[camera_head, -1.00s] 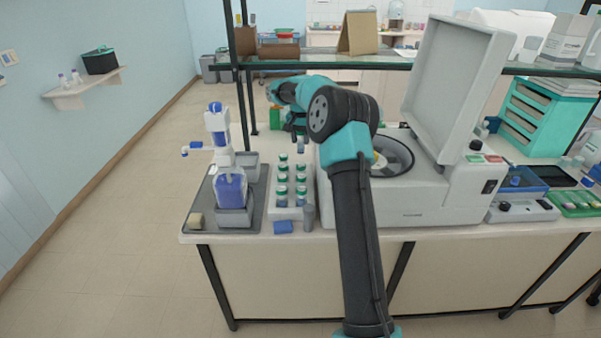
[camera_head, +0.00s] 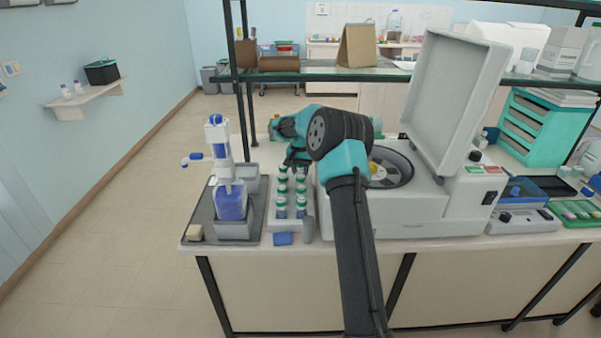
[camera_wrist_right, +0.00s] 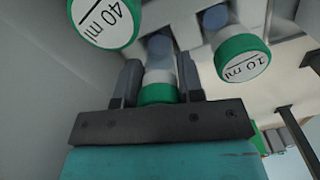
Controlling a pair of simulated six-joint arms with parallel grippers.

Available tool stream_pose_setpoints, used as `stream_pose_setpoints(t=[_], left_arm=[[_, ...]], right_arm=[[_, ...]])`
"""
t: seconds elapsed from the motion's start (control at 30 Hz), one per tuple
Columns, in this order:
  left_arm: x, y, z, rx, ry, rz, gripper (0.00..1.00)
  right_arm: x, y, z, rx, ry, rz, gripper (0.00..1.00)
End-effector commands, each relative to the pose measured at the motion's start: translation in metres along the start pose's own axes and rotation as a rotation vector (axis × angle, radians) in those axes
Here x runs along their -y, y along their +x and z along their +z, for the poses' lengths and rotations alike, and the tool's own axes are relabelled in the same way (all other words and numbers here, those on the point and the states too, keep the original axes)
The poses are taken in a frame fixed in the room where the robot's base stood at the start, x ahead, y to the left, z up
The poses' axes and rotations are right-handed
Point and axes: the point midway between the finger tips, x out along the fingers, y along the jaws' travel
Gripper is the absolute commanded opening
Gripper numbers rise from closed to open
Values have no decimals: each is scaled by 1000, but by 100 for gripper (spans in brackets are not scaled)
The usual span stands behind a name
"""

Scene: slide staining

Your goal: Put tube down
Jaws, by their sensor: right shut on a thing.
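My right gripper (camera_head: 298,160) is low over the back end of the white tube rack (camera_head: 270,224). In the right wrist view its fingers (camera_wrist_right: 158,85) are shut on a clear tube with a green cap (camera_wrist_right: 158,94), near the cap. The held tube points down among the rack's tubes. Whether its lower end is seated in a hole or touches the rack is hidden. Several other green-capped tubes (camera_head: 281,208) stand in two columns in the rack. In the wrist view, tubes marked "40 ml" (camera_wrist_right: 106,20) and "10 ml" (camera_wrist_right: 240,62) are close by. My left gripper is out of view.
A blue-filled wash bottle (camera_head: 231,203) stands on a grey tray left of the rack. The centrifuge (camera_head: 430,214), lid raised, stands close on the right. A blue block (camera_head: 283,238) and grey tube (camera_head: 309,230) are in front. A glass shelf (camera_head: 340,75) spans behind.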

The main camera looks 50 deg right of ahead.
Motion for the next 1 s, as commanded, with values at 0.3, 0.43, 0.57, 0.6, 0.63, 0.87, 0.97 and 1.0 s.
stream_pose_setpoints(t=[0.3,0.43,0.57,0.6,0.63,0.87,0.97,1.0], left_arm=[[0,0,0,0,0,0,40],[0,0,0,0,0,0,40],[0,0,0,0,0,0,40],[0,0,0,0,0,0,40],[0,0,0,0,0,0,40],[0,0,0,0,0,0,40],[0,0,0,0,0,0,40],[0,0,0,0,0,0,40]], right_arm=[[0,10,0,-1,0,-1,12],[0,12,0,-1,0,-1,12],[0,15,0,-1,0,-1,12],[0,16,0,-1,0,-1,12],[0,17,0,-1,0,-1,12],[0,20,0,-1,0,-1,42],[0,20,0,-1,0,-1,52],[0,20,0,-1,0,-1,56]])
